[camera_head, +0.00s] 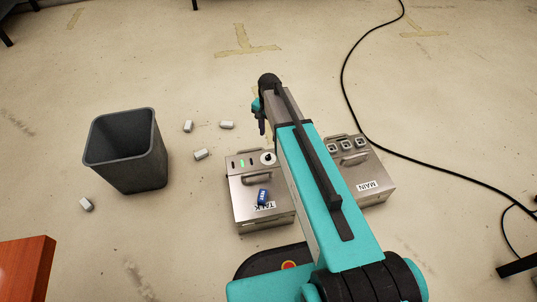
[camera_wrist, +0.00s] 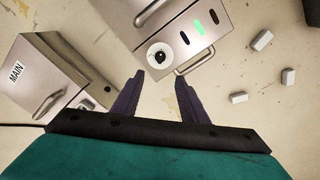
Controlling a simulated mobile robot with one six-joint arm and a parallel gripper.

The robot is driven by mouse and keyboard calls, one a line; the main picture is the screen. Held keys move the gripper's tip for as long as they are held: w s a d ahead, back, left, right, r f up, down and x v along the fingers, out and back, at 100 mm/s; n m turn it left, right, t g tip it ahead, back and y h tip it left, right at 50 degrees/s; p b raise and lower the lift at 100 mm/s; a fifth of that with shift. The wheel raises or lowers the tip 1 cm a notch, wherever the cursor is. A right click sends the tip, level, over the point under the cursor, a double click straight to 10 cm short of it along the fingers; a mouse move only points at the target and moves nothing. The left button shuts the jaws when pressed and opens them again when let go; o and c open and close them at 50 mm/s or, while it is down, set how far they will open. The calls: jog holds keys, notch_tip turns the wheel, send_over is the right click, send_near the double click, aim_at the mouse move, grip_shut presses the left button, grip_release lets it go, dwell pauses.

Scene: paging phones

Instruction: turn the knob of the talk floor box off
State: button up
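The talk floor box (camera_head: 262,216) is a metal box on the floor with a TALK label, a handle, a blue item (camera_head: 263,196) on its top and a green lit slot. Its knob is a round white dial (camera_head: 268,158) with a dark centre; it also shows in the wrist view (camera_wrist: 160,55). My gripper (camera_wrist: 158,88) is open and empty in the wrist view, its two dark fingers apart, with the dial just beyond the tips in the picture. No contact shows. In the head view my arm partly hides the gripper (camera_head: 262,122).
The MAIN box (camera_head: 372,190) stands right of the talk box, partly behind my arm. A grey bin (camera_head: 128,150) stands left, with several small white blocks (camera_head: 201,154) on the floor. A black cable (camera_head: 345,80) curves along the right. A brown surface (camera_head: 25,265) is at lower left.

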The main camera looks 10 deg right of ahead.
aim_at(269, 155)
notch_tip(269, 155, down, 14)
jog(key=b, duration=0.5)
dwell(0.5)
jog(key=shift+r, duration=0.1)
grip_shut()
